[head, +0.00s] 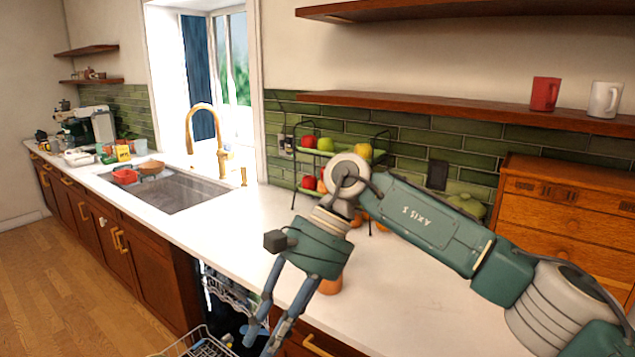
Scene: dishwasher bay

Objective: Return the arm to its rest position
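My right arm comes in from the right and reaches over the white counter (440,315). Its green gripper (262,338) points down and to the left, in front of the counter's front edge and above the dishwasher area. Its two blue-grey fingers are apart, and nothing shows between them. The fingertips are close to the lower edge of the picture. My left arm and gripper are not in view.
Below the gripper is an open dishwasher rack (200,343). An orange-brown object (331,286) stands on the counter, partly hidden behind the gripper. A fruit stand (293,165) and a wooden drawer cabinet (560,205) stand behind the arm. A red mug (545,94) and white mug (605,99) sit on a shelf.

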